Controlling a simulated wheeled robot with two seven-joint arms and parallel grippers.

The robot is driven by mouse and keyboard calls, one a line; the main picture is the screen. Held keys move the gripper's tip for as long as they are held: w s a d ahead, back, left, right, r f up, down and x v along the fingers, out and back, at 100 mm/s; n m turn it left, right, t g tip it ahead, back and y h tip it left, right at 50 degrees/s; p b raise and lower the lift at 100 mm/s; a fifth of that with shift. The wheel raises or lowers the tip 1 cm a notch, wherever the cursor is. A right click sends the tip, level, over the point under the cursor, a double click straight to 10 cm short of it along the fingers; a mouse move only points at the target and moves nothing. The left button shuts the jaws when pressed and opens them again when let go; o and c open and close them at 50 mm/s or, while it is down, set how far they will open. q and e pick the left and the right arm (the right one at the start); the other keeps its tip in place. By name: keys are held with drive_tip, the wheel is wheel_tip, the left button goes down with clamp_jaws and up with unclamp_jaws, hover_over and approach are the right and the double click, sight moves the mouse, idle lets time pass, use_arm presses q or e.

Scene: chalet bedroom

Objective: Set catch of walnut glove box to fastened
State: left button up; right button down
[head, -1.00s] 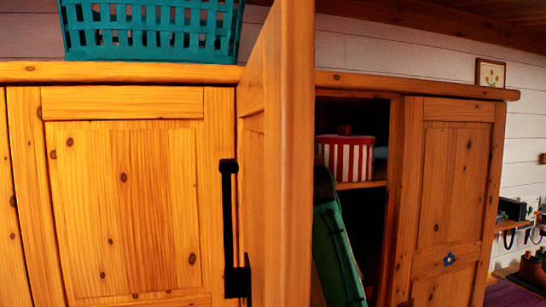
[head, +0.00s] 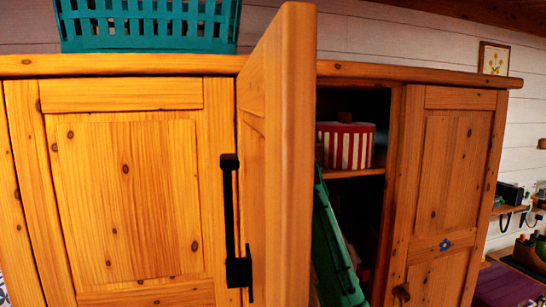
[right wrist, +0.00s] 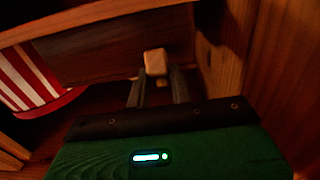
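The walnut glove box (right wrist: 100,50) shows in the right wrist view as a dark brown front inside the wardrobe. A small pale block, which looks like its catch (right wrist: 155,63), sits on its front near the right end. My right gripper (right wrist: 160,84) points at this block, its two fingers apart, with nothing seen held between them. The fingertips are just below the block; I cannot tell whether they touch it. In the head view my green right arm reaches into the dark wardrobe opening, and the box and gripper are hidden there. My left gripper is not in view.
An open wardrobe door (head: 290,150) juts towards me left of the opening. A red-and-white striped tin (head: 345,146) stands on the shelf, left of the box; it also shows in the right wrist view (right wrist: 30,75). A wooden wall (right wrist: 245,60) is close on the right.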

drive_tip(key=shift+w+r+g, duration=0.25)
drive_tip(key=shift+r+g, duration=0.4)
drive_tip(key=shift+g, duration=0.45)
drive_tip(key=shift+w+a+r+g+h, duration=0.1)
drive_tip(key=shift+w+r+g+h, duration=0.15)
drive_tip(key=shift+g, duration=0.6)
drive_tip(key=shift+w+a+r+g+h, duration=0.15)
drive_tip(key=shift+w+g+h, duration=0.1)
drive_tip(key=shift+g, duration=0.6)
drive_tip(key=shift+d, duration=0.1)
drive_tip(key=c, duration=1.2)
unclamp_jaws()
drive_tip(key=shift+c, duration=0.2)
